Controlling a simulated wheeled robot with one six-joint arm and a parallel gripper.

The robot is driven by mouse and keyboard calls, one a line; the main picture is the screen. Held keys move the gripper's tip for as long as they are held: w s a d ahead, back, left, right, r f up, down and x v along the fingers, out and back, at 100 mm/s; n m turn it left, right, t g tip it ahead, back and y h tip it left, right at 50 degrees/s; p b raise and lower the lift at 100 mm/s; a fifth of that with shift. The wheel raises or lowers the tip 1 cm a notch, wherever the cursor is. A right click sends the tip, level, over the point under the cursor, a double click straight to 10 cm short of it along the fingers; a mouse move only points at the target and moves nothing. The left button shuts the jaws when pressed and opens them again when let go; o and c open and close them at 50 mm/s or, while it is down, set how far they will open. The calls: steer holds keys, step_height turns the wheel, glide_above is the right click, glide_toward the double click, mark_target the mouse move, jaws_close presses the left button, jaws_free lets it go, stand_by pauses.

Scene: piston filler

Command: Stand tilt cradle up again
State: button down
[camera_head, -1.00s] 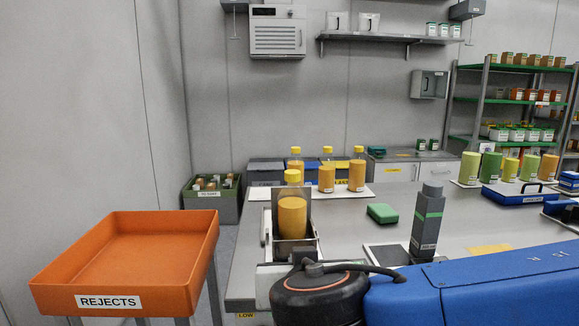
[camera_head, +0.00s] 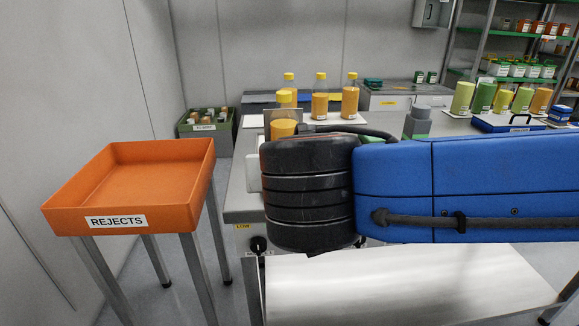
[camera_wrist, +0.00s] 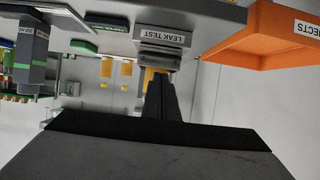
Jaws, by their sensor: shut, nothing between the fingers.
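The tilt cradle (camera_head: 297,118) stands at the left end of the bench in the head view, mostly hidden behind my arm. Its grey back plate and a yellow-capped bottle of orange liquid (camera_head: 283,128) show above the arm, and the bottle looks upright. In the wrist view the cradle's grey body with a LEAK TEST label (camera_wrist: 163,37) lies just beyond my gripper (camera_wrist: 159,82). My gripper is shut and empty, its fingertips overlapping the cradle and bottle in the picture. Whether they touch cannot be told. The gripper is hidden in the head view.
An orange REJECTS tray (camera_head: 130,185) stands on legs at left. Filled bottles (camera_head: 320,104) stand behind the cradle. A blue case (camera_head: 512,122) lies farther right.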

steer(key=shift+s, duration=4.65)
steer(key=d+f+g, duration=0.8)
steer(key=d+f, duration=1.3)
steer(key=d, duration=0.3)
steer(key=shift+d, duration=0.25)
